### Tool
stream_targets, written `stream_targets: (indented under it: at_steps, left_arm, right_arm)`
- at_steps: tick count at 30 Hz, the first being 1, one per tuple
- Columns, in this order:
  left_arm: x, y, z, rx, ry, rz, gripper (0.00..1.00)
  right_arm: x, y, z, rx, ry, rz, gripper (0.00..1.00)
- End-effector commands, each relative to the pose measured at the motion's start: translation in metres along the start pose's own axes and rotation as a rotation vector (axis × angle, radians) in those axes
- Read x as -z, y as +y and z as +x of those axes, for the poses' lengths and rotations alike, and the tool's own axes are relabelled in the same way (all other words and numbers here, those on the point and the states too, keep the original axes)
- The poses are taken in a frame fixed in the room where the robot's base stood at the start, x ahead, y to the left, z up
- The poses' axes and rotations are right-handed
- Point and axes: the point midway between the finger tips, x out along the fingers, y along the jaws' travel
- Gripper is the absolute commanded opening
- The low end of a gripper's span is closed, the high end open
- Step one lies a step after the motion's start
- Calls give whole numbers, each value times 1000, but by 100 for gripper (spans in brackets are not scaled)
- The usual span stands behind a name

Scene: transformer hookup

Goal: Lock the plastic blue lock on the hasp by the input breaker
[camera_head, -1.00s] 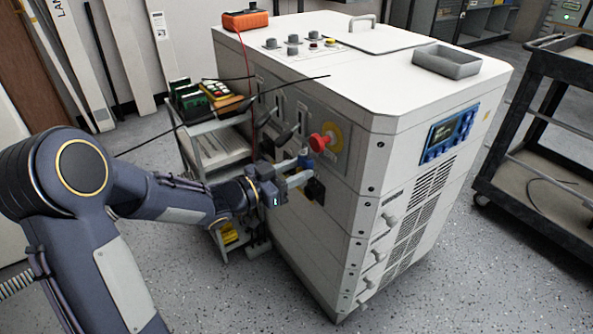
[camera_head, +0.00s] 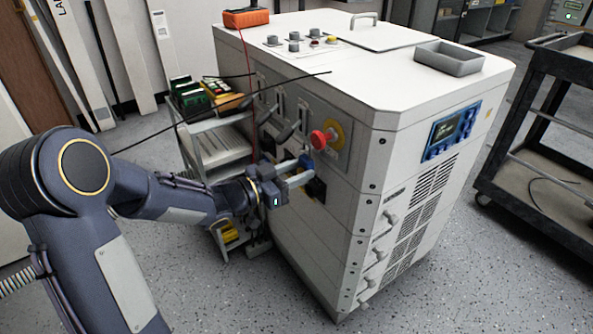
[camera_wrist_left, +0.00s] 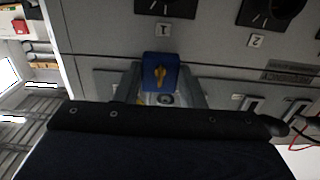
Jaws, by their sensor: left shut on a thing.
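The blue lock (camera_head: 306,160) is small and sits between the fingertips of my left gripper (camera_head: 302,172), close to the side panel of the white cabinet. In the left wrist view the blue lock (camera_wrist_left: 153,74) shows a yellow part on its face, and the two grey fingers of my left gripper (camera_wrist_left: 163,92) are on either side of it. A round metal part shows just below the lock there. The hasp cannot be made out clearly, and I cannot tell whether the lock touches it. My right gripper is out of view.
A red knob (camera_head: 318,139) with a yellow ring sticks out of the panel just above the lock. Black lever handles (camera_head: 287,132) stand to its left. A cart (camera_head: 214,147) with green and yellow items stands beside the white cabinet (camera_head: 385,100). A black cart (camera_head: 545,130) is at right.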

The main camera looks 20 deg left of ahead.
Motion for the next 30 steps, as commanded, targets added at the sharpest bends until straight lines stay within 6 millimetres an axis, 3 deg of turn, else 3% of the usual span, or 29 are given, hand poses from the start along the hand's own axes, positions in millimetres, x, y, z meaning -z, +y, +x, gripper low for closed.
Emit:
stream_targets:
  at_steps: [21, 22, 27, 30]
  left_arm:
    - [-11, 0, 0, 0, 1, 0, 8]
    - [-11, 0, 0, 0, 1, 0, 37]
    - [-11, 0, 0, 0, 1, 0, 59]
    - [-11, 0, 0, 0, 1, 0, 61]
  right_arm:
    - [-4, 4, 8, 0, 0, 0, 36]
    - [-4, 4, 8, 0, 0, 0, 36]
    - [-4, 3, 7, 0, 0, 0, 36]
    - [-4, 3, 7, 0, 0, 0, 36]
